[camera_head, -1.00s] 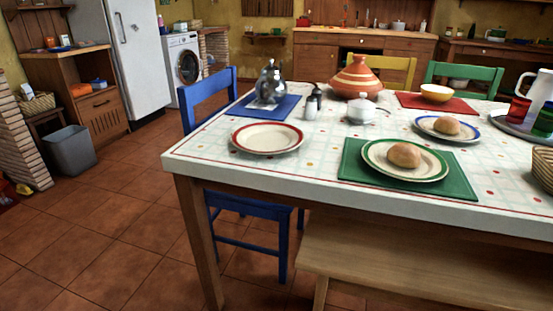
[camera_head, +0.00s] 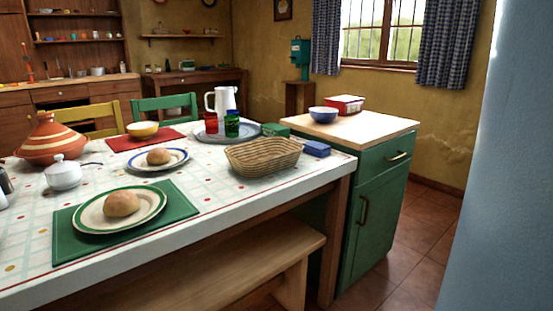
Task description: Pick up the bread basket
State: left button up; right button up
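The bread basket (camera_head: 263,158) is a tan woven oval basket. It sits upright near the right end of the dining table (camera_head: 240,190), close to the table's front edge. What I see of its inside looks empty. One bread roll (camera_head: 122,203) lies on a green-rimmed plate to its left, and another roll (camera_head: 158,157) lies on a blue-rimmed plate farther back. Neither of my grippers shows in the view.
A wooden bench (camera_head: 215,270) stands along the table's front. A green cabinet (camera_head: 375,195) adjoins the table's right end, with a blue bowl (camera_head: 323,114) on top. A tray with red and green glasses and a white jug (camera_head: 222,101) stands behind the basket. A pale blue surface (camera_head: 505,200) fills the right edge.

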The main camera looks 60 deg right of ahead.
aim_at(263, 157)
jog(key=z, duration=1.75)
